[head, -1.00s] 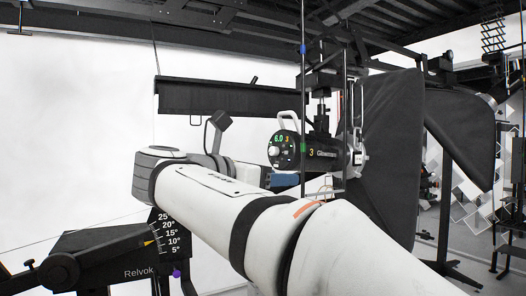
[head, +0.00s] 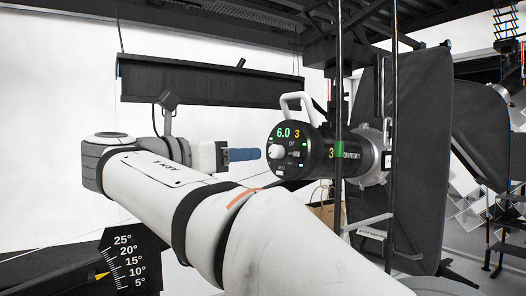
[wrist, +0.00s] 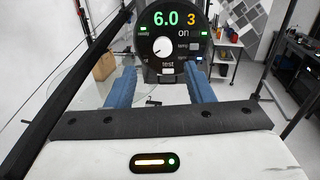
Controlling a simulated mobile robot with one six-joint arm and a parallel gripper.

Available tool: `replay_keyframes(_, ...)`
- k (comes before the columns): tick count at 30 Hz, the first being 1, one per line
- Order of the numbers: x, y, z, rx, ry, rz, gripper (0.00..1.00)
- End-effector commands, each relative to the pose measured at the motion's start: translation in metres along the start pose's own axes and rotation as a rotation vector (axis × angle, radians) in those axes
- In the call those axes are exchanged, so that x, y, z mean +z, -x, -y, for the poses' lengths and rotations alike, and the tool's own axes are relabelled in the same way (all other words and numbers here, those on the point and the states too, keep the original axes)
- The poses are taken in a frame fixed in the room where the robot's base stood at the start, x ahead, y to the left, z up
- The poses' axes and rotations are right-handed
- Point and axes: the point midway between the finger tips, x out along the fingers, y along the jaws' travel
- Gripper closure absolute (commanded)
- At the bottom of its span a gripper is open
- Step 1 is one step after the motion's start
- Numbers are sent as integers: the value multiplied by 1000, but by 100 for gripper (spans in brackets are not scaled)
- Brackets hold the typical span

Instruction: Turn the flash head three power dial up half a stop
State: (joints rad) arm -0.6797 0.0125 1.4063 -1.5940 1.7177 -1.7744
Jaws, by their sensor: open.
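Flash head three (head: 318,150) is a black cylinder with a white handle, hung at right of centre in the head view. Its rear panel (wrist: 168,40) faces my gripper and reads a green 6.0 and an orange 3. The power dial (wrist: 162,46) is a white knob on that panel, also seen in the head view (head: 276,151). My gripper (wrist: 160,88) has blue fingers, open and empty, spread below the panel in the wrist view. In the head view the blue fingertips (head: 243,154) point at the dial with a small gap, not touching it.
A large black softbox (head: 415,150) is at the right of the flash head. Dark vertical poles (head: 338,80) stand in front of it. A black angle scale (head: 125,262) is at lower left.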

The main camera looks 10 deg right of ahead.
Motion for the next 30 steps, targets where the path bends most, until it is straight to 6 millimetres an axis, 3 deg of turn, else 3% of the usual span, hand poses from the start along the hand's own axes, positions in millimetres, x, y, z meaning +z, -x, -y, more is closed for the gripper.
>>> replay_keyframes(9,2,-55,4,-18,0,-1,52)
replay_keyframes(13,1,-70,4,-18,0,-1,52)
replay_keyframes(25,0,-79,4,-18,-1,-2,53)
replay_keyframes(30,0,-79,5,-19,-1,-2,67)
